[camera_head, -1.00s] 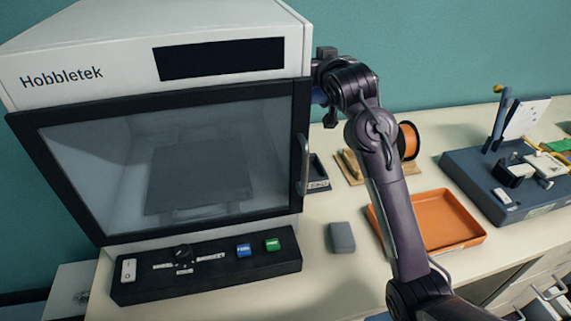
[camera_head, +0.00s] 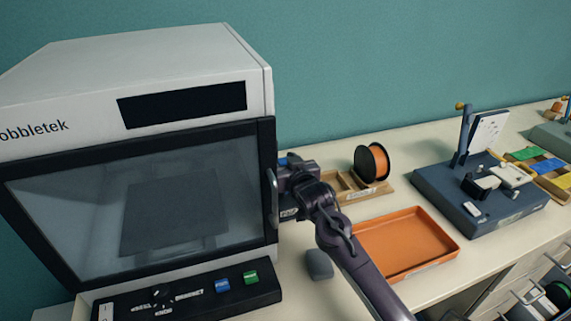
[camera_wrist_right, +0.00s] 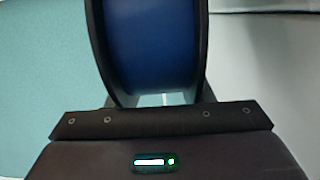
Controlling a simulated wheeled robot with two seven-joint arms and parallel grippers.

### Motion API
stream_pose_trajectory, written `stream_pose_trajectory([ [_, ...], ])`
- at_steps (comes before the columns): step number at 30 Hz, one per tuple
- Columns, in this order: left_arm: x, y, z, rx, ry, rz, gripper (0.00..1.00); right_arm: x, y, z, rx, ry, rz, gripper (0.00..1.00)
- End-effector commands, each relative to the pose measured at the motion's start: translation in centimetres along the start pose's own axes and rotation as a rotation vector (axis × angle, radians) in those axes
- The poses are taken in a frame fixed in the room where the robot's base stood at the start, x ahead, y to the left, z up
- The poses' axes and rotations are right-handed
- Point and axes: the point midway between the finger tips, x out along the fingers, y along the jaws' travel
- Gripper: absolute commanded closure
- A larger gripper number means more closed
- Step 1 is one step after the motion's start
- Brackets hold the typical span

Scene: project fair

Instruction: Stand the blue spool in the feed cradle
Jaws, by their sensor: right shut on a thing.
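The blue spool (camera_wrist_right: 150,45) fills the upper middle of the right wrist view, its blue winding between two dark flanges. My right gripper (camera_wrist_right: 158,100) is shut on it. In the head view, my right gripper (camera_head: 290,168) is beside the printer's right side, partly hidden by my wrist; only a sliver of blue shows there. A low dark holder with a white label (camera_head: 288,213) lies below my wrist, mostly hidden; it may be the feed cradle. I cannot tell whether the spool touches it. My left gripper is not in view.
The white printer (camera_head: 190,75) stands close on the left, its door handle (camera_head: 272,198) near my arm. A wooden rack (camera_head: 340,188) holds an orange spool (camera_head: 378,162). An orange tray (camera_head: 405,245), a grey block (camera_head: 319,264) and a blue-grey station (camera_head: 475,205) lie rightward.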

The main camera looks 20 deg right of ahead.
Motion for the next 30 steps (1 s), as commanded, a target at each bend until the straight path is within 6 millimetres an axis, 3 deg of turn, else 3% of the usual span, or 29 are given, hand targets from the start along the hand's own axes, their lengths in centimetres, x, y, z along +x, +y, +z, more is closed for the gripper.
stream_pose_trajectory([
  [9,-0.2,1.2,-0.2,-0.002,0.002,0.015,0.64,0.2,0.0,1.0,0.001,0.006,0.000,0.87],
  [26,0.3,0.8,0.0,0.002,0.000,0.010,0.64,0.3,0.0,2.2,0.001,0.006,0.000,0.87],
  [27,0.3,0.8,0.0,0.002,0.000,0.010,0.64,0.3,0.0,2.4,0.001,0.002,0.000,0.52],
  [30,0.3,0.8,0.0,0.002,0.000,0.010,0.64,0.3,0.0,2.4,0.001,0.002,0.000,0.38],
])
